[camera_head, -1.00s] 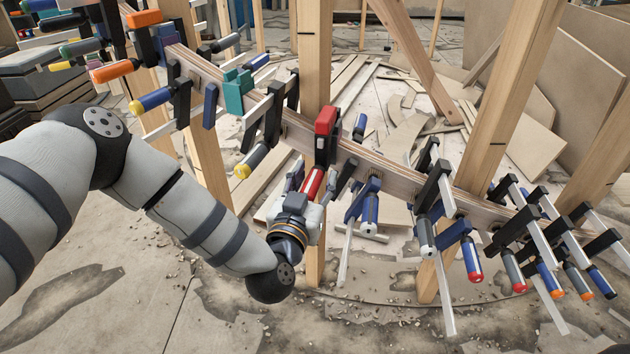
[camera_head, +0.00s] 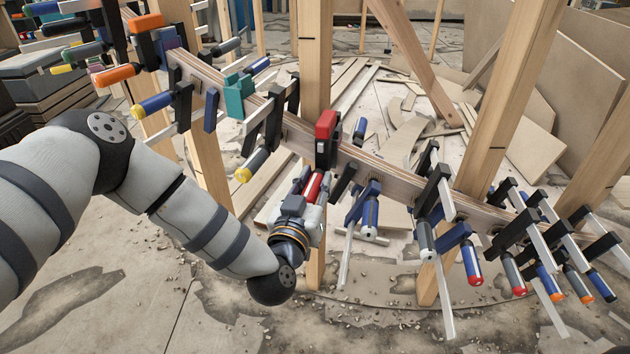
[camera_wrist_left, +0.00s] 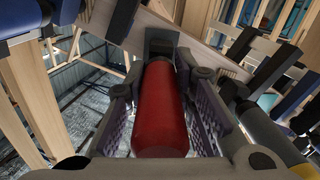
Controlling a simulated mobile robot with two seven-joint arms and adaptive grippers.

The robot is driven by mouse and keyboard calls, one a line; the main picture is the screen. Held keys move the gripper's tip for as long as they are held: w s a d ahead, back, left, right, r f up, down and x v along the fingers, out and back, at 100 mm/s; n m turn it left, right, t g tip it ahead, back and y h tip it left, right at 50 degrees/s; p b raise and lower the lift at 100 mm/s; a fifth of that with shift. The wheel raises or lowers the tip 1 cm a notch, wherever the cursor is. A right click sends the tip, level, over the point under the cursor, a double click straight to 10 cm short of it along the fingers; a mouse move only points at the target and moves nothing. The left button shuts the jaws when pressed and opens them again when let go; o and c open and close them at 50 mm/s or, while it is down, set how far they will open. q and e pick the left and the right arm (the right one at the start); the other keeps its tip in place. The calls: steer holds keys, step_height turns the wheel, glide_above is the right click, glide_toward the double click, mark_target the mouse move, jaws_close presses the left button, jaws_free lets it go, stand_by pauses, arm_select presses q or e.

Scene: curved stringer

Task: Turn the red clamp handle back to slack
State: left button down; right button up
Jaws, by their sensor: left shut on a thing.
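The red clamp handle (camera_head: 313,187) points down and toward me from a clamp with a red and black head (camera_head: 327,135) on the curved wooden stringer (camera_head: 370,158). My left gripper (camera_head: 308,190) is shut on this handle, with a finger on each side of it. In the left wrist view the red handle (camera_wrist_left: 160,112) fills the middle, between the two ridged finger pads. The handle's far end meets a black clamp part (camera_wrist_left: 162,45). My right gripper is not in view.
A wooden post (camera_head: 314,70) stands behind the gripper.

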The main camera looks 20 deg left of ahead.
arm_select(q)
steer(key=n, duration=0.3)
steer(key=shift+n+p, duration=0.3)
steer(key=shift+p, duration=0.05)
steer(key=n, duration=0.3)
steer(key=shift+n, duration=0.3)
steer(key=n, duration=0.3)
steer(key=shift+f+n, duration=0.1)
steer(key=shift+n, duration=0.2)
steer(key=n, duration=0.4)
steer(key=n+b, duration=0.1)
steer(key=n, duration=0.4)
steer(key=shift+b, duration=0.4)
steer(key=n+b, duration=0.1)
steer(key=n, duration=0.2)
steer(key=shift+n, duration=0.3)
steer(key=n+b, duration=0.2)
steer(key=n, duration=0.3)
steer(key=shift+b, duration=0.35)
steer(key=shift+n+b, duration=0.65)
steer(key=shift+n, duration=0.95)
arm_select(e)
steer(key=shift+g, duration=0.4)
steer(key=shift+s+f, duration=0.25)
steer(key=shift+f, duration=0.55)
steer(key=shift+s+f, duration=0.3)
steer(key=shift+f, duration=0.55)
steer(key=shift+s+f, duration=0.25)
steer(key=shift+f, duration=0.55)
